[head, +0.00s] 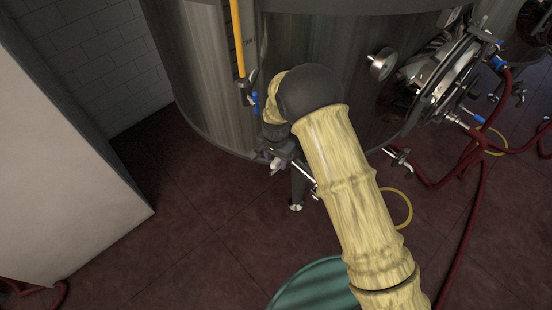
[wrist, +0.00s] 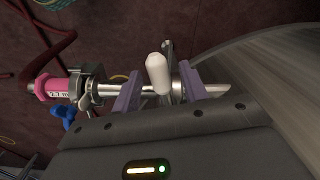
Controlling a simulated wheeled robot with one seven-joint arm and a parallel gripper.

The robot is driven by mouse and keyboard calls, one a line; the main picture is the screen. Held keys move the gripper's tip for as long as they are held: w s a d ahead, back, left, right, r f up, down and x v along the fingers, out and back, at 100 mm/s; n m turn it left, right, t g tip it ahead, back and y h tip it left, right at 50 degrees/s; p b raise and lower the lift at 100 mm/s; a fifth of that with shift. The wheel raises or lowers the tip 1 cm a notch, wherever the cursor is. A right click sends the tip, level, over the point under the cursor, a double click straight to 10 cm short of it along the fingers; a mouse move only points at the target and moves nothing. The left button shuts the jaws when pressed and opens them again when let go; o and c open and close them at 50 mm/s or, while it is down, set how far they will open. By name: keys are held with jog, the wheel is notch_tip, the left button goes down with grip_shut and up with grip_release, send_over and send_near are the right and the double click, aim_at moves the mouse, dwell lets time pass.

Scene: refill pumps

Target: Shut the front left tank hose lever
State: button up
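The tank (head: 215,85) is a large steel cylinder at the top of the head view. In the wrist view, a steel pipe and valve (wrist: 180,92) stick out from the tank wall (wrist: 270,80). A lever with a white rounded handle (wrist: 157,70) stands at this valve. My gripper (wrist: 160,88) has its two purple fingers apart, one on each side of the white handle, with gaps visible. I cannot tell how deep the handle lies between them. In the head view my gripper (head: 276,155) is low by the tank's front, and my arm hides much of the valve.
A pink hose end (wrist: 58,87) and a blue knob (wrist: 63,115) are left of the fingers in the wrist view. A blue lever (head: 254,101) is on the tank's sight pipe. Red hoses (head: 470,165) lie right. A white block (head: 65,180) stands left; floor between is clear.

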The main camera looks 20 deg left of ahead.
aim_at(276, 161)
notch_tip(276, 161, up, 12)
jog(key=b, duration=0.2)
dwell(0.4)
